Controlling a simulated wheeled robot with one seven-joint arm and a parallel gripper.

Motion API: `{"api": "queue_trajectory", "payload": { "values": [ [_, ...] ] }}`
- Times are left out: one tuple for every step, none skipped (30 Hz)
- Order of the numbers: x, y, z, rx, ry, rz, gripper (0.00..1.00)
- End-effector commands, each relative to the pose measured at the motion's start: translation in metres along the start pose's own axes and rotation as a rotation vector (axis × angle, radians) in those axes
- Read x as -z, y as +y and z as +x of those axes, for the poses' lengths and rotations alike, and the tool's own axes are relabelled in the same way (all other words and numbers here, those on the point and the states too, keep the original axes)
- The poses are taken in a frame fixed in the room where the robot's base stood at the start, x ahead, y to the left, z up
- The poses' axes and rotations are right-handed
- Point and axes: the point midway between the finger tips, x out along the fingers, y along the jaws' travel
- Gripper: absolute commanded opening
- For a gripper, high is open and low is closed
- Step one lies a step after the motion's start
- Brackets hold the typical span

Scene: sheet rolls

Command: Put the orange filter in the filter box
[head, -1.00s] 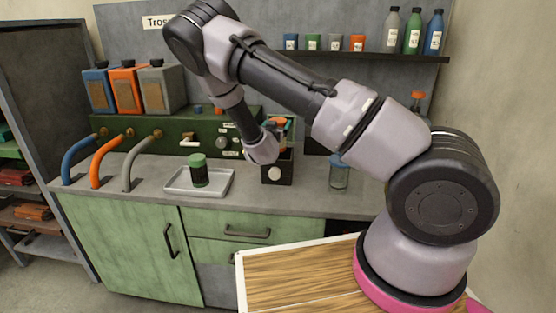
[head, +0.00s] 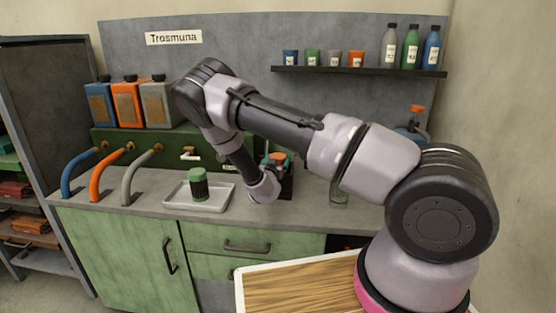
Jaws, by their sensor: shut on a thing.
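The orange filter (head: 279,156) shows as a small orange top just beyond my wrist. My gripper (head: 267,163), partly hidden behind my wrist, is shut on it. The filter is at the top of a dark box (head: 288,184), which I take for the filter box, on the counter. My wrist covers the box's left side and front. I cannot tell how far the filter is inside the box. A green-capped dark filter (head: 198,184) stands upright in a pale tray (head: 221,199) to the left.
A green machine (head: 115,140) with hoses and blue, orange and grey canisters (head: 128,103) stands left on the counter (head: 150,213). A shelf (head: 360,71) with cups and bottles hangs above. A glass jar (head: 339,192) is right of the box.

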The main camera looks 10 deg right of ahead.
Motion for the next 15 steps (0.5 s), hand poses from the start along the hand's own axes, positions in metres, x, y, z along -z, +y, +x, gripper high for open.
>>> {"api": "queue_trajectory", "payload": {
  "values": [
    [0.0, 0.0, 0.0, 0.0, 0.0, 0.0, 0.96],
    [0.0, 0.0, 0.0, 0.0, 0.0, 0.0, 1.0],
    [0.0, 0.0, 0.0, 0.0, 0.0, 0.0, 1.0],
    [0.0, 0.0, 0.0, 0.0, 0.0, 0.0, 1.0],
    [0.0, 0.0, 0.0, 0.0, 0.0, 0.0, 1.0],
    [0.0, 0.0, 0.0, 0.0, 0.0, 0.0, 1.0],
    [0.0, 0.0, 0.0, 0.0, 0.0, 0.0, 1.0],
    [0.0, 0.0, 0.0, 0.0, 0.0, 0.0, 1.0],
    [0.001, 0.0, 0.0, 0.0, 0.0, 0.0, 1.0],
    [0.002, 0.0, 0.0, 0.0, 0.0, 0.0, 1.0],
    [0.003, 0.0, 0.0, 0.0, 0.0, 0.001, 1.0],
    [0.003, -0.001, -0.004, 0.001, -0.001, -0.001, 1.0],
    [0.003, -0.001, -0.007, 0.002, -0.001, -0.002, 1.0],
    [0.002, -0.001, -0.011, 0.002, -0.002, -0.003, 1.0],
    [0.003, -0.001, -0.018, 0.004, -0.001, -0.003, 1.0]
  ]
}}
